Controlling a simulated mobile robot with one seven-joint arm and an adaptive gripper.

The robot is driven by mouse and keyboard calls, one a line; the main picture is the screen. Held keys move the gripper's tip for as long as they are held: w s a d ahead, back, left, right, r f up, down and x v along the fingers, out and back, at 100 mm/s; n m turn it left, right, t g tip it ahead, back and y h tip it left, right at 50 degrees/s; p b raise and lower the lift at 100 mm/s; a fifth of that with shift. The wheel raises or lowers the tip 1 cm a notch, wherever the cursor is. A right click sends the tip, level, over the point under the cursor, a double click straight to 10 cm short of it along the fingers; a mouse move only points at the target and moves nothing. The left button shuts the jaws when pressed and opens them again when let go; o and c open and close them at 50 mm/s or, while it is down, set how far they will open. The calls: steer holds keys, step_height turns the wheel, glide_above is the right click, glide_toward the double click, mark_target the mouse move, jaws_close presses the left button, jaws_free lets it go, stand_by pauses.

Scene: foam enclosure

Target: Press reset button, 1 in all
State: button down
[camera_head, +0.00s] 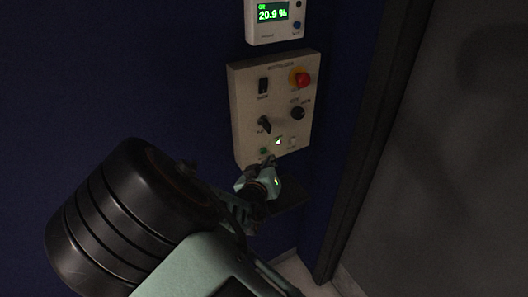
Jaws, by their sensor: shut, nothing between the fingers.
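A beige control panel (246,98) is fixed to the dark blue wall. Low on it are a small lit square button (278,141) and a pale, unlit square button (292,142) just to its right. Their labels are too small to read, so I cannot tell which one is the reset button. My gripper (267,161) is at the lower edge of the panel, just below the lit button. It is shut and empty. I cannot tell whether its tips touch the panel.
The panel also carries a red emergency knob (300,77), a black rocker switch (263,86), a black rotary knob (298,113), a black selector (264,123) and a green lamp (263,151). An oxygen meter (272,20) reading 20.9 % hangs above. A dark frame edge stands right.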

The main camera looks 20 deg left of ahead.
steer(key=s+d, duration=0.2)
steer(key=d, duration=0.1)
steer(key=shift+s, duration=0.3)
stand_by(0.6)
